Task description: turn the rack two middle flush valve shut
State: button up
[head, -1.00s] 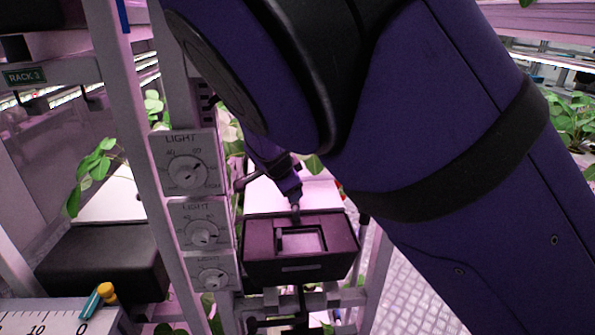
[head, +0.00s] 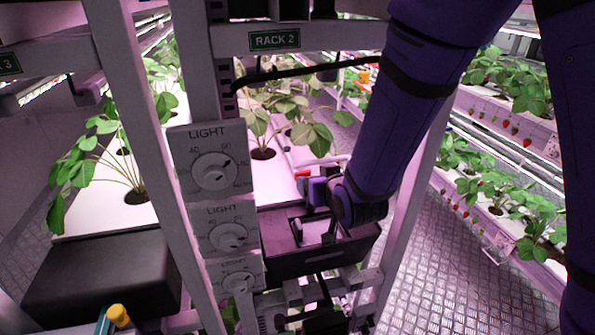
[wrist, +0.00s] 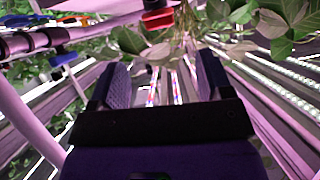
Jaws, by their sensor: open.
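My gripper (wrist: 162,72) is open in the wrist view, with nothing between its two fingers. A red block-like part (wrist: 157,19), possibly a valve handle, is beyond the fingertips at the top of that view. In the head view my gripper (head: 316,192) is at rack two, above the black tray box, and a small red part (head: 302,174) shows right beside it. A blue handle-like part (wrist: 63,59) is on a pipe at the left of the wrist view. I cannot tell which part is the middle flush valve or how it is turned.
The RACK 2 sign (head: 275,40) is on the upper beam. Several light dials (head: 214,173) line the left post. The black tray box (head: 318,262) is below my gripper. Strawberry leaves (head: 312,135) stand behind. The grating aisle (head: 470,275) at the right is clear.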

aim_at(304, 172)
jog(key=shift+n+t, duration=0.3)
jog(key=x, duration=1)
jog(key=shift+w+r, duration=0.1)
jog(key=shift+r, duration=0.1)
jog(key=c, duration=0.9)
